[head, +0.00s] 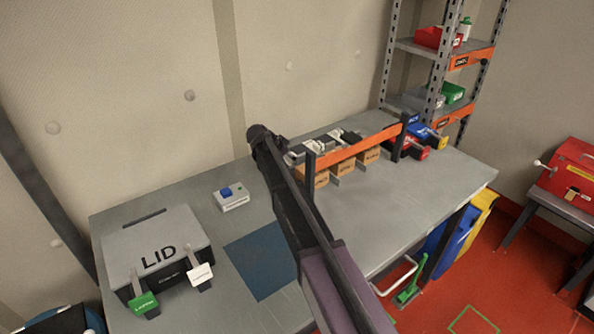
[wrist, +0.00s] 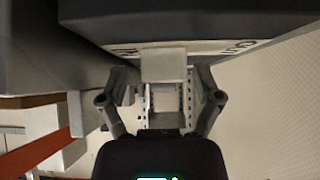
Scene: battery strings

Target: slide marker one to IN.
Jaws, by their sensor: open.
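A light grey block, which looks like marker one (wrist: 163,66), sits on a dark unit with a pale label strip (wrist: 205,47) in the wrist view. The strip carries upside-down lettering, OUT to the right of the block and partly hidden letters, possibly IN, to the left. My gripper (wrist: 163,82) is open, with one finger on each side of the block. I cannot tell whether either finger touches it. In the head view my gripper (head: 262,138) is at the left end of the row behind the orange rail, and my arm hides the marker.
An orange rail (head: 362,146) on dark posts stands in front of the row, with cardboard boxes (head: 343,166) below. A grey LID box (head: 160,239), a white box with a blue button (head: 232,200) and a blue mat (head: 258,264) lie on the bench's left part.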

